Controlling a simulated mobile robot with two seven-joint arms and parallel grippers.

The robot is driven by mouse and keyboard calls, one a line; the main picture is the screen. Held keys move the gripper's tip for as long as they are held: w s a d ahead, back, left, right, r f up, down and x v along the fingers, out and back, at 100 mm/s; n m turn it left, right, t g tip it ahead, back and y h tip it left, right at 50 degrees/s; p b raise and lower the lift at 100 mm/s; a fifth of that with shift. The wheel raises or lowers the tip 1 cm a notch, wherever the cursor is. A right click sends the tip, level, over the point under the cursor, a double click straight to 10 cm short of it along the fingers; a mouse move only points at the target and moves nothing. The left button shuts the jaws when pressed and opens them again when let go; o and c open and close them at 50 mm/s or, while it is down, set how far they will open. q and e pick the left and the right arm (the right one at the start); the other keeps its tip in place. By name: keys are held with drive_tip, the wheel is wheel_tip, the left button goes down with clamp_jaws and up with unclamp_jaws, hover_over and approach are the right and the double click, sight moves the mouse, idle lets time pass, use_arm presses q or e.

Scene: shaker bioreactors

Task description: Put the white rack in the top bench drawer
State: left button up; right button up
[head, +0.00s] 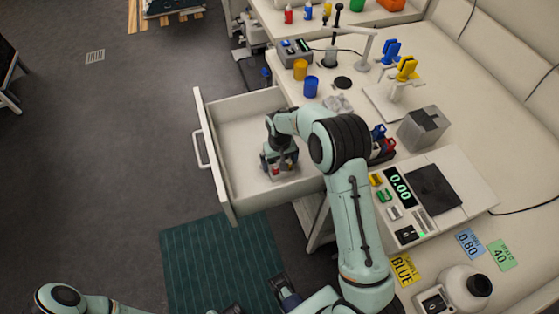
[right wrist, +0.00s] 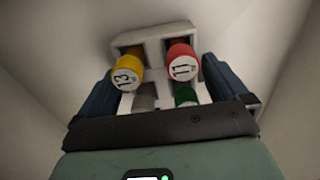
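The white rack (head: 284,172) is inside the open top bench drawer (head: 235,135), low over its floor; I cannot tell whether it touches the floor. In the right wrist view the rack (right wrist: 128,40) holds a yellow-capped vial marked 13 (right wrist: 127,72), a red-capped vial marked 11 (right wrist: 183,63), and grey and green ones nearer me. My right gripper (head: 279,158) reaches down into the drawer. Its two fingers (right wrist: 165,88) lie against both sides of the rack, shut on it. My left arm is at the bottom edge; only part of its gripper (head: 285,292) seems to show.
The drawer front with its handle (head: 201,150) stands out over the floor beside a green mat (head: 215,262). The bench carries a balance reading 0.00 (head: 400,188), a grey box (head: 422,128), and blue and yellow cups (head: 310,86). The drawer's left part is empty.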

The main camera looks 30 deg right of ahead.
wheel_tip(320, 180, up, 12)
drive_tip(key=p, duration=0.1)
drive_tip(key=shift+r, duration=0.2)
idle(0.6)
